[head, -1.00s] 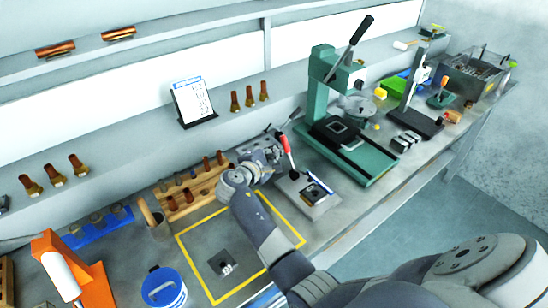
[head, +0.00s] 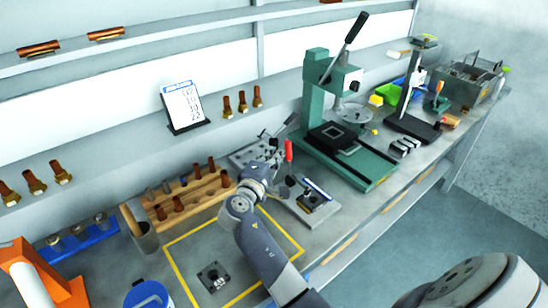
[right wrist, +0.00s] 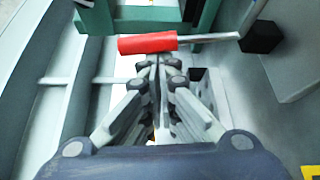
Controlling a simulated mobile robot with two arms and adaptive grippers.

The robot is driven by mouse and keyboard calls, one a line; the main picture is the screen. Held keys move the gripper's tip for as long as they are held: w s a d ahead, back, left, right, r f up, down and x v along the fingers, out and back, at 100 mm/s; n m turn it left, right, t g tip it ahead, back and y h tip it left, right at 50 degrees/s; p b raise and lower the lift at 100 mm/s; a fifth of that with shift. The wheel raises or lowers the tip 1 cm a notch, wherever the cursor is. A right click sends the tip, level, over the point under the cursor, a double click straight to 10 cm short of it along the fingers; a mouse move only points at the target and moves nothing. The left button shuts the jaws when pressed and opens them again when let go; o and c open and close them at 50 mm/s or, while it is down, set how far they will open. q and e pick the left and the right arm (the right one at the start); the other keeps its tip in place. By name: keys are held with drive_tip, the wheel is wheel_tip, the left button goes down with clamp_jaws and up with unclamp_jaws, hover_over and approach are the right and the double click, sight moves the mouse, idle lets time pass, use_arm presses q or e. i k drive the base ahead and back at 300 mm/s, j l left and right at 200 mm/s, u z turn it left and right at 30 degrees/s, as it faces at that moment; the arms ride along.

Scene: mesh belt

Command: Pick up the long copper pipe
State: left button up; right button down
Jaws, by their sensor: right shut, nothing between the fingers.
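Two copper pipes lie on the upper shelf in the head view, one at the far left (head: 38,48) and one to its right (head: 106,34). I cannot tell surely which is the long one. Shorter copper-coloured pieces stand in the wooden rack (head: 182,200) on the bench. My right gripper (head: 284,187) is low over the bench, right of the rack and beside the red-handled toggle clamp (head: 289,152). In the right wrist view its fingers (right wrist: 160,62) are shut and empty, just short of the clamp's red handle (right wrist: 148,43). My left gripper is not in view.
A green press (head: 335,125) stands behind and right of my right gripper. Brass-ended copper fittings (head: 242,102) stand on the lower ledge near a sign (head: 184,106). A yellow-outlined square (head: 186,268) holds a small dark fixture (head: 213,278). An orange stand (head: 62,285) is at left.

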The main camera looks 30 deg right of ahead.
sight(224, 176)
drive_tip(key=k+j, duration=0.15)
drive_tip(key=j, duration=0.25)
drive_tip(key=k+j, duration=0.2)
drive_tip(key=j, duration=0.2)
drive_tip(key=k+j, duration=0.15)
drive_tip(key=j, duration=0.2)
